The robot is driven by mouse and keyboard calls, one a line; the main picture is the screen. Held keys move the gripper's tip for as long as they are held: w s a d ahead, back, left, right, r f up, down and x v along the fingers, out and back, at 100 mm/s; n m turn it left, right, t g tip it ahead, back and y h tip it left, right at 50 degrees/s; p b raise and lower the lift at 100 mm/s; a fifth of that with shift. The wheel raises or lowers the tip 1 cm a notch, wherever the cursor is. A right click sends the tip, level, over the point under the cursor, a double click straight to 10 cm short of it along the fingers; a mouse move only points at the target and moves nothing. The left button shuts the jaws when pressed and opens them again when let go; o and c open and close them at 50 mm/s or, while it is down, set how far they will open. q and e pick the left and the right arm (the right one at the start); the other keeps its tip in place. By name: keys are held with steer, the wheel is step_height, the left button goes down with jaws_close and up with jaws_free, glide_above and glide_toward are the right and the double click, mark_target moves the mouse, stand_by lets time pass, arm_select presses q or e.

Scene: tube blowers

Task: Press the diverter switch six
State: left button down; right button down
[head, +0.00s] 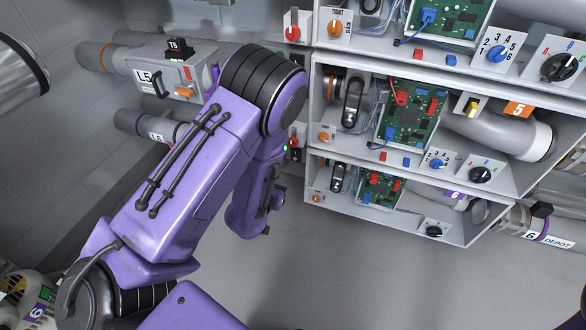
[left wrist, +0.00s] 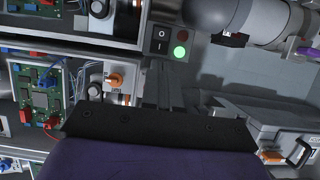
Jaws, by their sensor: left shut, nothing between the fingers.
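In the left wrist view a black rocker switch (left wrist: 161,38) marked O and I sits on a small panel, with a dark red lamp (left wrist: 181,34) and a lit green lamp (left wrist: 180,52) beside it. I cannot read a number on this panel. The fingers of my left gripper (left wrist: 170,94) are shut and empty, pointing toward the panel and seeming a little apart from it. In the head view my purple arm hides the fingers; a green light (head: 286,148) shows just beyond the arm. My right gripper is not in view.
A shelf unit (head: 310,110) holds circuit boards (head: 408,118), dials and levers in stacked bays. A tube marked L6 (head: 160,136) and a box marked L5 (head: 172,76) stand left. A DEPOT tube (head: 545,240) marked 6 lies right. The grey floor (head: 330,285) below is clear.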

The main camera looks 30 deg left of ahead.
mark_target(296, 160)
arm_select(q)
steer(key=b+x, duration=0.3)
steer(key=x, duration=1)
steer(key=shift+s+f+b, duration=0.1)
steer(key=shift+b, duration=0.2)
steer(key=shift+w+a+f, duration=0.1)
steer(key=shift+w+a, duration=0.05)
steer(key=shift+w, duration=0.45)
